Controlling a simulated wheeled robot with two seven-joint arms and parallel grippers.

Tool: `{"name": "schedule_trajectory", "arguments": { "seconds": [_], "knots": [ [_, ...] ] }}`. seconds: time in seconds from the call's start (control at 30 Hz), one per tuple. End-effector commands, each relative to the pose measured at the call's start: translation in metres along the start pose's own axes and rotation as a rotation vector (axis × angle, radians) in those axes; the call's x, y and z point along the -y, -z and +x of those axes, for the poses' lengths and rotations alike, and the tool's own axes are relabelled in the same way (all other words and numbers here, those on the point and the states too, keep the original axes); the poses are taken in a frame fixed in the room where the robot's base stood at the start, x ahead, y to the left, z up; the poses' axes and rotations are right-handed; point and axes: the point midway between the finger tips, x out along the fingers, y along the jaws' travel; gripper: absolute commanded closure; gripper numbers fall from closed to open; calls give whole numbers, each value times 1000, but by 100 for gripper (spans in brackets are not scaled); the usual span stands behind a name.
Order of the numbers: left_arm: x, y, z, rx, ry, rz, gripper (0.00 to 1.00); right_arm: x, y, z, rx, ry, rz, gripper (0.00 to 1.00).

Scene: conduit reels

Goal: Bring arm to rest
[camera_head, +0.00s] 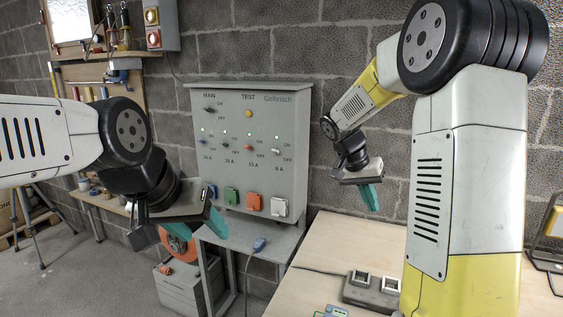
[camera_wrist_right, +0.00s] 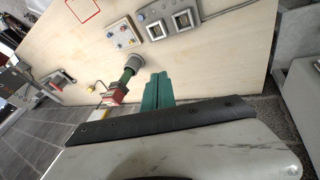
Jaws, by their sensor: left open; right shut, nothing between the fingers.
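My left arm comes in from the left in the head view. Its gripper (camera_head: 200,238) is open, with teal fingers spread in front of the stand below the grey panel. Nothing shows between them. My right gripper (camera_head: 371,198) hangs above the wooden table, its teal fingers pointing down. The fingers are shut and empty; they also show together in the right wrist view (camera_wrist_right: 158,91). My right arm's large upper links fill the right side of the head view and hide part of the table.
A grey electrical panel (camera_head: 250,118) with switches and coloured sockets stands at the wall. A blue plug (camera_head: 259,244) lies on its shelf. An orange reel (camera_head: 178,246) is behind my left gripper.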

Motion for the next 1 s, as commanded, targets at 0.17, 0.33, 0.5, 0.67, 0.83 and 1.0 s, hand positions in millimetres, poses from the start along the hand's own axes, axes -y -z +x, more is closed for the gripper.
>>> {"name": "schedule_trajectory", "arguments": {
  "seconds": [0.17,0.33,0.5,0.67,0.83,1.0],
  "knots": [
    [0,0,0,0,0,0,43,-29,-53,-43,25,236,-117,100],
    [0,0,0,0,0,0,43,-48,-107,-78,-26,443,-236,100],
    [0,0,0,0,0,0,43,-61,-158,-105,-133,607,-344,100],
    [0,0,0,0,0,0,43,-66,-192,-118,-231,694,-414,100],
    [0,0,0,0,0,0,43,-67,-207,-122,-284,727,-449,100],
    [0,0,0,0,0,0,43,-67,-209,-122,-289,731,-454,100]
  ]
}}
